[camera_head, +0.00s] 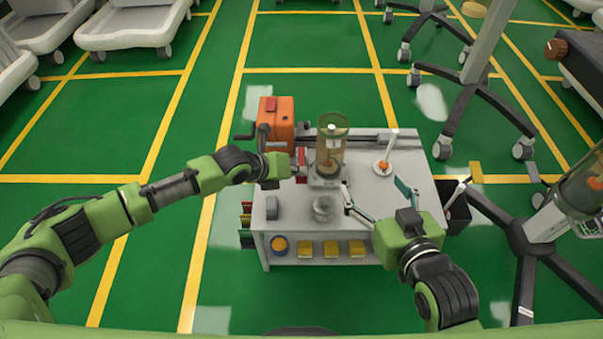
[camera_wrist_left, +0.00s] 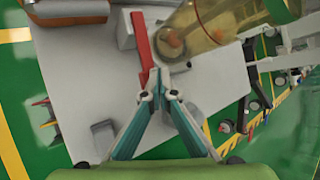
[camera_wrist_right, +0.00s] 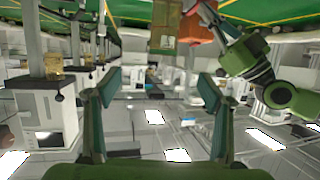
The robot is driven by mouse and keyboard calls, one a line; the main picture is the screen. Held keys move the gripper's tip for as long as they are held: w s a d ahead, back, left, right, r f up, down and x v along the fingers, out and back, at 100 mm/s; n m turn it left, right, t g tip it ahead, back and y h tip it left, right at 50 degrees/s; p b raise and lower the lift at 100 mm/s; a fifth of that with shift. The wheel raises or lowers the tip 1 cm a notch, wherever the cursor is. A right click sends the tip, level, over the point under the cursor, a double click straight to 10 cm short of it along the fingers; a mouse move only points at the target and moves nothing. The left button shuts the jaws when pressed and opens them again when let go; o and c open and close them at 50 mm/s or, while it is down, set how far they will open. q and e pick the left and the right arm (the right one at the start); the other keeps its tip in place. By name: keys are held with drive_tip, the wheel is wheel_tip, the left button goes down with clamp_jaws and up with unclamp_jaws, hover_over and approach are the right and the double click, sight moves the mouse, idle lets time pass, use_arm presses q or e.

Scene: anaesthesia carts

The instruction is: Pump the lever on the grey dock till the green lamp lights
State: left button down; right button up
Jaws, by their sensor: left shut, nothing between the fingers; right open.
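A grey dock (camera_head: 325,181) stands on the white cart top with a clear amber-tinted cylinder (camera_head: 331,148) upright on it. A red lever (camera_head: 301,157) is beside the dock on its left; it also shows in the left wrist view as a red bar (camera_wrist_left: 142,48). My left gripper (camera_head: 297,172) is shut and empty, its fingertips (camera_wrist_left: 159,95) close to the red bar's near end; I cannot tell if they touch. My right gripper (camera_head: 373,194) is open and empty over the cart's front right. I cannot make out a green lamp.
An orange box (camera_head: 276,122) with a crank stands at the cart's back left. A white upright stick (camera_head: 388,151) is at the right. A grey round piece (camera_head: 323,208) and a grey block (camera_head: 271,208) lie near the front. Wheeled stands are at the right.

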use_arm(q)
drive_tip(key=shift+f+b, duration=0.45)
drive_tip(key=shift+f, duration=0.15)
use_arm(e)
drive_tip(key=shift+w+a+r+t+y, duration=0.15)
drive_tip(key=shift+w+r+t, duration=0.2)
drive_tip(key=shift+r, duration=0.35)
drive_tip(key=shift+w+a+r+t+y, duration=0.1)
drive_tip(key=shift+w+a+r+t, duration=0.1)
drive_tip(key=shift+r+t, duration=0.4)
drive_tip(key=shift+w+a+r+t+y, duration=0.15)
drive_tip(key=shift+w+r+t, duration=0.1)
drive_tip(key=shift+r, duration=0.55)
idle(1.2)
use_arm(q)
drive_tip(key=shift+f+b, duration=0.35)
drive_tip(key=shift+f, duration=0.05)
use_arm(e)
drive_tip(key=shift+w+a+r+t+y, duration=0.15)
drive_tip(key=shift+r+t, duration=0.25)
drive_tip(key=shift+r, duration=0.5)
drive_tip(key=shift+a+r+t+y, duration=0.15)
drive_tip(key=shift+r+t, duration=0.25)
drive_tip(key=shift+r, duration=0.5)
idle(1.1)
